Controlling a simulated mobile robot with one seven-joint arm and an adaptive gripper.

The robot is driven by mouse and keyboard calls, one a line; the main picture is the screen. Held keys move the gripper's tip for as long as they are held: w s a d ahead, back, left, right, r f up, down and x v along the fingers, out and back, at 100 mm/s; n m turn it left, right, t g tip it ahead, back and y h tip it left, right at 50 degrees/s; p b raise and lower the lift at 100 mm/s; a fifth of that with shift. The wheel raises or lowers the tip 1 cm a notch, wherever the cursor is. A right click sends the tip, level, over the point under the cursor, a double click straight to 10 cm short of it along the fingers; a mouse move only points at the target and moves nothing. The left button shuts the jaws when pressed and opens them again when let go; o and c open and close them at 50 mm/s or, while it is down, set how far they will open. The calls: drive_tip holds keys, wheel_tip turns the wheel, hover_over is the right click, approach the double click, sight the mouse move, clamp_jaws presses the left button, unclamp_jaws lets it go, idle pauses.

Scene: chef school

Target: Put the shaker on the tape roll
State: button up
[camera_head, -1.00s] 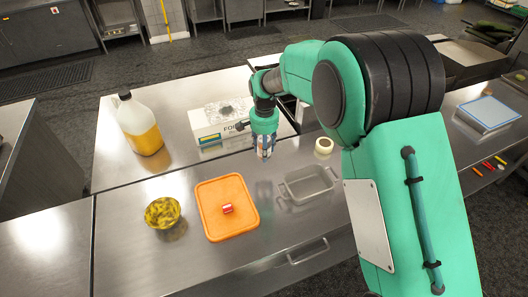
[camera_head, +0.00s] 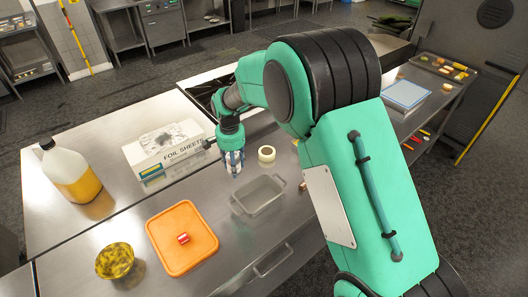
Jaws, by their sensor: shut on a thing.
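My gripper (camera_head: 234,171) points down over the steel counter, left of the tape roll and above the left end of the shallow metal tray. It is shut on a small pale object, which I take to be the shaker (camera_head: 233,160); the fingers hide most of it. The tape roll (camera_head: 266,154) is cream-coloured and lies flat on the counter, just right of my gripper and apart from it.
The metal tray (camera_head: 235,209) lies just in front. A foil sheets box (camera_head: 150,162) and a jug of yellow liquid (camera_head: 72,177) stand left. An orange board (camera_head: 160,257) bears a small red-and-white item (camera_head: 183,239). A patterned bowl (camera_head: 115,260) is beside it.

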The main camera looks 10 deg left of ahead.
drive_tip(key=w+d+m, duration=0.2)
drive_tip(key=d, duration=0.6)
drive_tip(key=w+d+m+p, duration=0.1)
drive_tip(key=w+d+m, duration=0.1)
drive_tip(key=d, duration=0.6)
drive_tip(key=shift+f, duration=0.3)
hover_over(267, 151)
drive_tip(key=shift+f, duration=0.8)
drive_tip(key=shift+f, duration=1.7)
drive_tip(key=shift+f, duration=0.15)
